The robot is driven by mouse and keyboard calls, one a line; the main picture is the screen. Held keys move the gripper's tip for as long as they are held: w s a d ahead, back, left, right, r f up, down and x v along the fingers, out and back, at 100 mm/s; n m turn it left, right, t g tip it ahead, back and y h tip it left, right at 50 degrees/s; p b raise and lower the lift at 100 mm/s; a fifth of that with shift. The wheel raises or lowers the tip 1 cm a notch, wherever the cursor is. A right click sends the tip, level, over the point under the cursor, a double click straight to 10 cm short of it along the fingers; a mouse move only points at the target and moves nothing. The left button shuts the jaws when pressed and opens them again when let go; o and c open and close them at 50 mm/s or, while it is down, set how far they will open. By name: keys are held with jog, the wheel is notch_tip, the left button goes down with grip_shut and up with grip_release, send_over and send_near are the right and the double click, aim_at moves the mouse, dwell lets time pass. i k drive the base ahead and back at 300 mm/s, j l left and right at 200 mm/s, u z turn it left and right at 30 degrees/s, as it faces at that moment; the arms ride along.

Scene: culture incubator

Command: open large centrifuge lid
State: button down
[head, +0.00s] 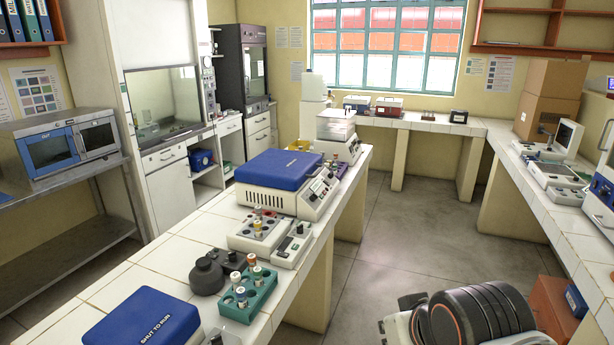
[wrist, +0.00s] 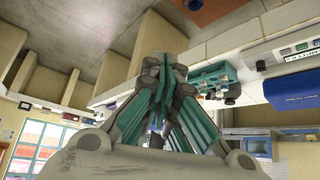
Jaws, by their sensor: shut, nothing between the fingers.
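A large centrifuge with a closed blue lid (head: 279,169) sits on the tiled bench in the middle of the head view. Its white body (head: 315,203) has a control panel on the right-hand side. A second blue lid (head: 145,318), lettered "SHUT TO RUN", is cut off at the bottom left; a blue lettered lid (wrist: 292,90) also shows at the right of the wrist view. My gripper (wrist: 160,62) is shut and empty in the wrist view, apart from the bench things. The head view does not show its fingers.
A teal rack with vials (head: 247,295), dark round pieces (head: 207,277) and small white devices (head: 259,232) stand on the bench between the two blue lids. A white device (head: 338,130) stands behind the large centrifuge.

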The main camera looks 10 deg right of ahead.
aim_at(275, 168)
jog(key=i+l, duration=0.2)
jog(key=i, duration=0.45)
jog(key=i+l+z, duration=0.1)
jog(key=i+l, duration=0.15)
jog(key=i, duration=0.4)
jog(key=i+l, duration=0.15)
jog(key=i, duration=0.5)
jog(key=i+l, duration=0.2)
jog(key=i, duration=0.45)
jog(key=k+j+z, duration=0.15)
jog(key=j, duration=0.25)
jog(key=k, duration=0.05)
